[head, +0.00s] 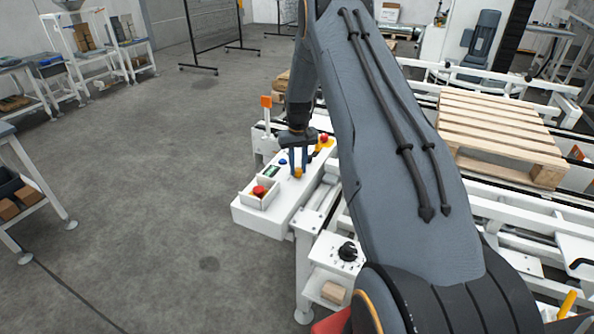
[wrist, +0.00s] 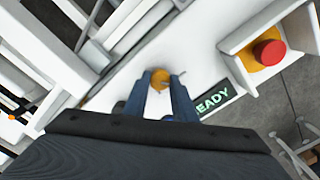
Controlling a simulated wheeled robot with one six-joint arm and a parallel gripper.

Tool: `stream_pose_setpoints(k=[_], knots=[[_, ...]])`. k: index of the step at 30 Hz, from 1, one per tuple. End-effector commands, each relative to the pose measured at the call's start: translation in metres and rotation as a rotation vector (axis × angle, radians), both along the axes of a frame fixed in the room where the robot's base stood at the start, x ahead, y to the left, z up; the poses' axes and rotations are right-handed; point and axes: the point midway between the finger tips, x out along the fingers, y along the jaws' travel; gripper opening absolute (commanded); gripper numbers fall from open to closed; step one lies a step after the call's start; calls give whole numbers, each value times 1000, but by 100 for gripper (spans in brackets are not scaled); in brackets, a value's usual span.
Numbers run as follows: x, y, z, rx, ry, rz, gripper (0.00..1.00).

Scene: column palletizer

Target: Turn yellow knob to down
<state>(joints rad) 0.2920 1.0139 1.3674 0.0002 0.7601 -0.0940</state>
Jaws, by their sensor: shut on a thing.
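The yellow knob (head: 298,172) sits on the white control panel (head: 268,216). In the wrist view the yellow knob (wrist: 160,79) shows between the two blue-grey fingers, with a pale pointer sticking out at its right side. My gripper (head: 297,160) points down at the panel and is shut on the yellow knob. It also shows in the wrist view (wrist: 163,88). The fingers hide part of the knob's sides. The small markings around the knob are too small to read.
A red button (head: 259,190) in a white guard stands left of the knob, near a lit display (wrist: 213,101) ending in "EADY". A blue button (head: 283,162) and another red button (head: 324,138) are close by. A black dial (head: 347,251) is on a lower box.

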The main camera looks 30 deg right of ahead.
Motion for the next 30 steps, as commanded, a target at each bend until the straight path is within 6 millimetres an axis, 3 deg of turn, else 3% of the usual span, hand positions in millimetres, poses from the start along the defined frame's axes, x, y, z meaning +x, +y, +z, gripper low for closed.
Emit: stream_pose_setpoints(k=[12,28,29,30], knots=[[-1,0,0,0,2,181,2],[-1,0,0,-1,2,204,2],[-1,0,0,-1,1,204,29],[-1,0,0,-1,1,204,36]])
